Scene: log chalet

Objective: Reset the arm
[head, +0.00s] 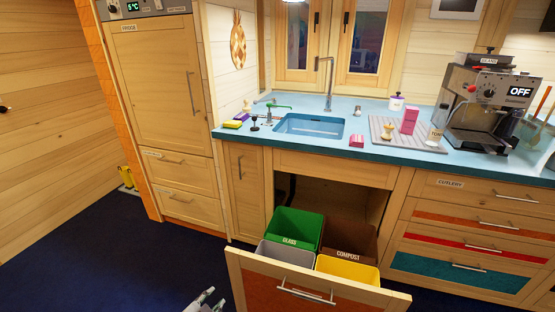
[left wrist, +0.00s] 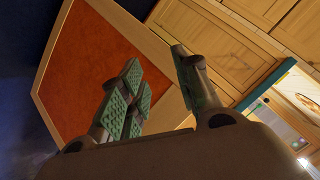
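My left gripper (head: 207,301) shows only in part at the bottom edge of the head view, low over the dark blue floor. It is just left of the pulled-out bin drawer (head: 262,286). In the left wrist view my left gripper (left wrist: 157,77) has its green-padded fingers spread apart with nothing between them. The drawer's orange-red front panel (left wrist: 88,62) lies beyond the fingers, and I cannot tell the exact gap. My right gripper is in neither view.
The open drawer holds a green glass bin (head: 296,228), a brown compost bin (head: 349,236), a grey bin (head: 287,252) and a yellow bin (head: 348,270). The blue counter (head: 385,152) carries a coffee machine (head: 486,101). Dark floor (head: 120,260) is clear at left.

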